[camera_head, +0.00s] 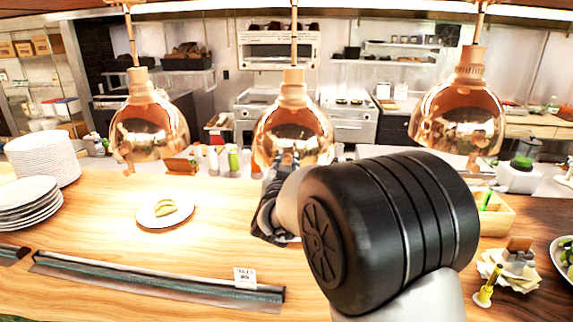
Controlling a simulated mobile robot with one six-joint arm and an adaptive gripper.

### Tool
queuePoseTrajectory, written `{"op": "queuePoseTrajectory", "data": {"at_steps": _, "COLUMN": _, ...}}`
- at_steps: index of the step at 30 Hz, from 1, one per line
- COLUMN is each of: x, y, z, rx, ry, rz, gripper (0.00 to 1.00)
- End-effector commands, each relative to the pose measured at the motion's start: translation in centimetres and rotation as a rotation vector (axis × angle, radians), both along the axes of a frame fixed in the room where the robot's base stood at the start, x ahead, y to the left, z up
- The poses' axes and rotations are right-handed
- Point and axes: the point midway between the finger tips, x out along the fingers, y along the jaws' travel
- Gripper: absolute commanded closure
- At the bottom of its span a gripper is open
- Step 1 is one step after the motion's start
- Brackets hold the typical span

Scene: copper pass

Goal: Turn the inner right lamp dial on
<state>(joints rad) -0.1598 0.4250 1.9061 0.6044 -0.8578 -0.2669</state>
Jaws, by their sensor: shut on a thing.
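No lamp dial can be made out in this view. Three copper heat lamps hang over the counter: a left lamp (150,122), a middle lamp (290,122) and a right lamp (458,108). My gripper (271,214) shows only in part, as dark pieces below the middle lamp and left of my large black arm joint. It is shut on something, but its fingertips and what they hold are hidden. My arm covers much of the counter right of the middle lamp.
A lit plate with food (166,210) sits on the wooden counter (100,235). Plate stacks (42,158) stand at left. A dark rail (150,278) with a small card (245,276) runs along the front. A wooden box (492,214) and paper-lined dish (508,268) stand at right.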

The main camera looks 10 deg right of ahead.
Motion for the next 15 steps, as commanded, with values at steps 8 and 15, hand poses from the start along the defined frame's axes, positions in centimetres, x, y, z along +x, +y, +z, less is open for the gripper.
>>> {"op": "queuePoseTrajectory", "data": {"at_steps": 8, "x": 0.00, "y": 0.01, "z": 0.01, "rx": -0.010, "ry": 0.004, "rz": 0.000, "gripper": 1.00}}
{"op": "queuePoseTrajectory", "data": {"at_steps": 15, "x": 0.03, "y": -0.01, "z": 0.05, "rx": -0.096, "ry": 0.033, "rz": 0.000, "gripper": 1.00}}
